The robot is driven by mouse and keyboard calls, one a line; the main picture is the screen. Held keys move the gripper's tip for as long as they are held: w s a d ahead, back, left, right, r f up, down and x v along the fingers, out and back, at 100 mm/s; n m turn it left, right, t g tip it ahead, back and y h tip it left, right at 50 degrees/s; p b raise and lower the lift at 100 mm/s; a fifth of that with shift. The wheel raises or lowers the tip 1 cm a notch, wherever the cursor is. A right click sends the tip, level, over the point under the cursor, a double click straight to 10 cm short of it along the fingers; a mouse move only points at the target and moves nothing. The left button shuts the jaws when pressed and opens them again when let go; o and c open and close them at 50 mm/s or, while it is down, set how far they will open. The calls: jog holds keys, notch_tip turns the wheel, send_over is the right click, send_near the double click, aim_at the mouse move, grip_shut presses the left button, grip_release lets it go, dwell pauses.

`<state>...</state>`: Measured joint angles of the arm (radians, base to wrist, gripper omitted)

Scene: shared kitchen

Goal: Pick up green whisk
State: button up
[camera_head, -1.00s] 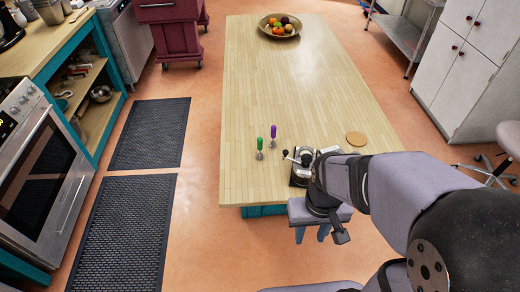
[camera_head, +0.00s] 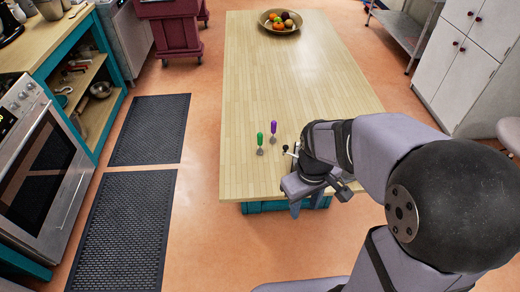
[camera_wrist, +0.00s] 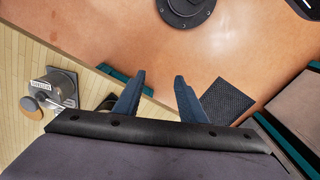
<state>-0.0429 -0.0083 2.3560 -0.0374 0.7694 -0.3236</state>
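The green whisk (camera_head: 260,143) stands upright near the front of the long wooden table (camera_head: 250,80). Its green handle is on top and its metal end is down. A purple whisk (camera_head: 273,131) stands just to its right and slightly behind. My gripper (camera_wrist: 160,98) shows two blue fingers spread apart with nothing between them in the wrist view. It hangs over the table's front edge, to the right of and nearer than the green whisk. The whisks do not clearly show in the wrist view.
A metal appliance with a round knob (camera_wrist: 55,88) stands on the table in the wrist view; my arm mostly hides it in the head view. A fruit bowl (camera_head: 280,29) sits at the table's far end. The table left of the whisks is clear.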

jog(key=w+a+r+n, duration=0.2)
jog(key=w+a+n, duration=0.1)
jog(key=w+n, duration=0.95)
jog(key=n+t+h+b, duration=0.1)
jog(key=n+t+h, duration=0.1)
jog(key=n, duration=0.9)
send_near(259, 135)
notch_tip(259, 135, down, 5)
jog(key=d, duration=0.2)
jog(key=shift+w+a+n+y, duration=0.3)
jog(key=shift+w+a+n, duration=0.15)
jog(key=shift+n, duration=0.1)
jog(key=shift+p+x, duration=1.75)
jog(key=shift+x, duration=1.95)
jog(key=shift+d+r, duration=0.1)
grip_shut()
